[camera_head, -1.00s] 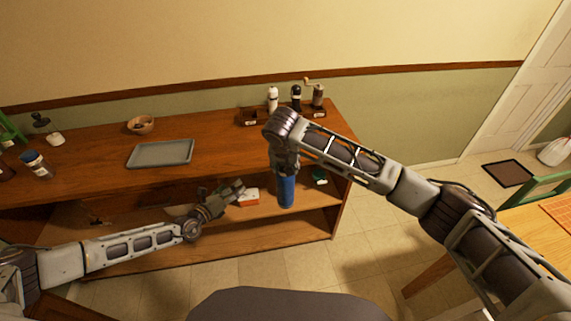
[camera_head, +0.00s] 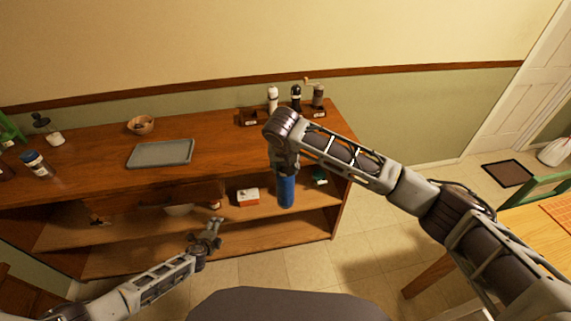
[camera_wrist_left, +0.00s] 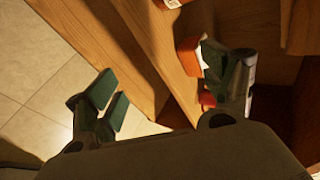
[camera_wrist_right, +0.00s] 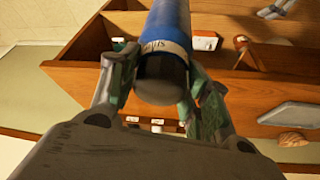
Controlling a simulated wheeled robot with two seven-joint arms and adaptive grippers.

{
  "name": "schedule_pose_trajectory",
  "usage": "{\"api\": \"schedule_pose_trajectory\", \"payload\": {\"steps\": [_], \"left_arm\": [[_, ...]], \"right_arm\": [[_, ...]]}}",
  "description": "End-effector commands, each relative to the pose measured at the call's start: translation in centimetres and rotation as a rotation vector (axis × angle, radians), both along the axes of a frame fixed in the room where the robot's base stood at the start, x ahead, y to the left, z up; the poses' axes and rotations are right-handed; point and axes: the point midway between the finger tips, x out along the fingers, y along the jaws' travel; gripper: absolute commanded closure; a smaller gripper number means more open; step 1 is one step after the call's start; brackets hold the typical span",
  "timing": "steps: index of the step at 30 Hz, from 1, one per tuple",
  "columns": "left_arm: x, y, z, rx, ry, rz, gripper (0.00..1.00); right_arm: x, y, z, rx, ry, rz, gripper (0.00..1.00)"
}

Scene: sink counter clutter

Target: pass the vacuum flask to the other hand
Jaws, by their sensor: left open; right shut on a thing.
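The vacuum flask (camera_head: 286,192) is a blue cylinder hanging upright below my right gripper (camera_head: 285,163), in front of the shelf unit. In the right wrist view, the flask (camera_wrist_right: 168,35) has a dark end and a pale lettered band, and sits between the two fingers of my right gripper (camera_wrist_right: 158,92), which is shut on it. My left gripper (camera_head: 213,229) is empty, lower and to the left of the flask, well apart from it. In the left wrist view its fingers (camera_wrist_left: 172,92) stand wide apart with nothing between them; the flask is not seen there.
A red and white box (camera_head: 247,197) lies on the shelf below. The floor (camera_head: 285,250) in front is clear.

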Motion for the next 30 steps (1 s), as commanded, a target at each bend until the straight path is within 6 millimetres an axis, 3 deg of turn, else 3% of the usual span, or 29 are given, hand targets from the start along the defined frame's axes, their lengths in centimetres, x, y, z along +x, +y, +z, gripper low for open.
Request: {"api": "schedule_pose_trajectory", "payload": {"steps": [3, 15, 30], "left_arm": [[-2.6, 0.3, -3.2, -0.072, 0.064, 0.093, 0.18], [-12.0, 0.5, -11.7, -0.277, 0.245, 0.377, 0.18], [-25.6, -1.3, -19.7, -0.477, 0.438, 0.708, 0.18]], "right_arm": [[0.0, 0.0, 0.1, 0.001, -0.002, 0.0, 0.92], [0.0, 0.0, 0.1, 0.001, -0.002, 0.0, 0.92], [0.0, 0.0, 0.1, 0.001, -0.002, 0.0, 0.93]]}}
